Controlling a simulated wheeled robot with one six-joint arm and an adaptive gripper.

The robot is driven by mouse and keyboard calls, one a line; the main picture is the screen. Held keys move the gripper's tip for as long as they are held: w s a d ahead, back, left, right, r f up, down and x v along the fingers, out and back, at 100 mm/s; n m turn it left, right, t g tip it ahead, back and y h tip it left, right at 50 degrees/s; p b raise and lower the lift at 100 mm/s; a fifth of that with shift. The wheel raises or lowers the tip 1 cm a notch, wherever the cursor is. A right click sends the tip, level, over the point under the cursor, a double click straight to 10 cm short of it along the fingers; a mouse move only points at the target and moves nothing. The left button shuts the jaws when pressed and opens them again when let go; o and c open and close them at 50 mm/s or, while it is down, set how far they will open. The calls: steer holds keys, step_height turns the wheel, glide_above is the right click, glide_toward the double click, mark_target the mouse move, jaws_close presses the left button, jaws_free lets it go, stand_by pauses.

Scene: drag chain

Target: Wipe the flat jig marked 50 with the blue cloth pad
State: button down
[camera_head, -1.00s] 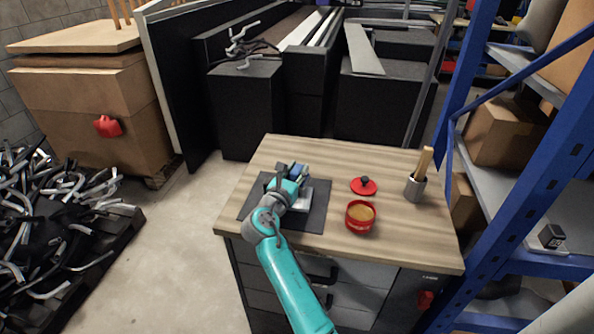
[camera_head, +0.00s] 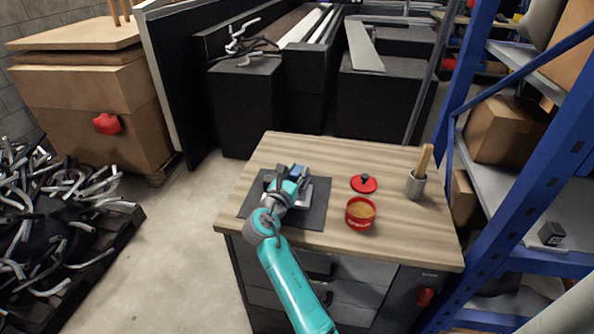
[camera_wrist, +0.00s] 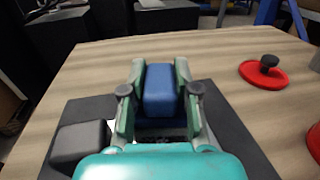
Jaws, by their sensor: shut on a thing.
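My gripper (camera_head: 293,178) is over the dark mat on the wooden worktop, shut on the blue cloth pad. The blue pad (camera_wrist: 160,90) sits between the two fingers in the wrist view. A light grey flat jig (camera_head: 306,193) lies on the dark mat (camera_head: 314,217) under the gripper, mostly hidden by it. I cannot read any marking on it. Whether the pad touches the jig cannot be told.
A red tin with tan contents (camera_head: 360,214) stands right of the mat, with its red lid (camera_head: 364,183) behind it. A grey cup with a wooden handle (camera_head: 415,186) stands near the worktop's right edge. A blue shelf rack (camera_head: 560,150) is at the right.

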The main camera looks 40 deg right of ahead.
steer(key=shift+f, duration=0.2)
steer(key=shift+s+a, duration=0.1)
steer(key=shift+s+a, duration=0.15)
steer(key=shift+s+d+v, duration=0.1)
steer(key=shift+s+v, duration=0.15)
steer(key=shift+v, duration=0.9)
steer(key=shift+s+d+v, duration=0.15)
steer(key=shift+s+v, duration=0.1)
steer(key=shift+v, duration=0.9)
steer(key=shift+s+d+v, duration=0.1)
steer(key=shift+s+v, duration=0.15)
steer(key=shift+v, duration=0.9)
steer(key=shift+w+x, duration=0.15)
steer(key=shift+x, duration=0.7)
steer(key=shift+w+x, duration=0.2)
steer(key=shift+x, duration=0.7)
steer(key=shift+w+d+f, duration=0.1)
steer(key=shift+w+d, duration=1.35)
steer(key=shift+r, duration=3)
